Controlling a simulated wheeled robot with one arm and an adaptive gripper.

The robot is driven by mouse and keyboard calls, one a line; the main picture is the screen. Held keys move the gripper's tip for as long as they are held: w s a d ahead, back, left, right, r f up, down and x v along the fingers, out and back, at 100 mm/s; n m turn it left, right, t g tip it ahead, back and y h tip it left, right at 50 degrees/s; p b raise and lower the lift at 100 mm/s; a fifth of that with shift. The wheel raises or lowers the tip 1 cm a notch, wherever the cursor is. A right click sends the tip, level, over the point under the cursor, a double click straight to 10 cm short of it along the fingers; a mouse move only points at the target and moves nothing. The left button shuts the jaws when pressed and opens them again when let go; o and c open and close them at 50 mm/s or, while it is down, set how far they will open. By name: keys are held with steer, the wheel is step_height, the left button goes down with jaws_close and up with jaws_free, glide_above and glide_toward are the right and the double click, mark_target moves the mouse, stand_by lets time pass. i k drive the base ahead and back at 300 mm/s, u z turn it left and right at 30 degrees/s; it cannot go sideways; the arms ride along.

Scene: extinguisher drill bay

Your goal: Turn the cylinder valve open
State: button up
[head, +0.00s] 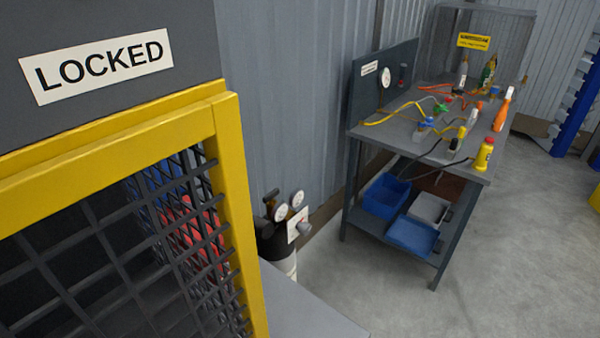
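A dark gas cylinder (275,244) with a pale lower band stands against the wall, just right of the yellow cage frame. Its valve (270,195) shows as a small dark part at the top, beside two round white gauges (290,205). A white tag or plate hangs by the gauges. The cage post and a grey surface hide part of the cylinder's body. Whether the valve is open or closed cannot be told at this size. My gripper does not show in the head view.
A yellow-framed mesh cage (232,200) marked LOCKED fills the left, with red and blue items behind the mesh. A workbench (400,130) with bottles and hoses stands at the right, blue bins (385,195) on its lower shelf. Grey floor (520,260) is clear at the lower right.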

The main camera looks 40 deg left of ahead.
mark_target(270, 196)
steer(key=z, duration=0.05)
steer(key=i, duration=1.9)
steer(key=u, duration=4.05)
steer(key=i, duration=0.55)
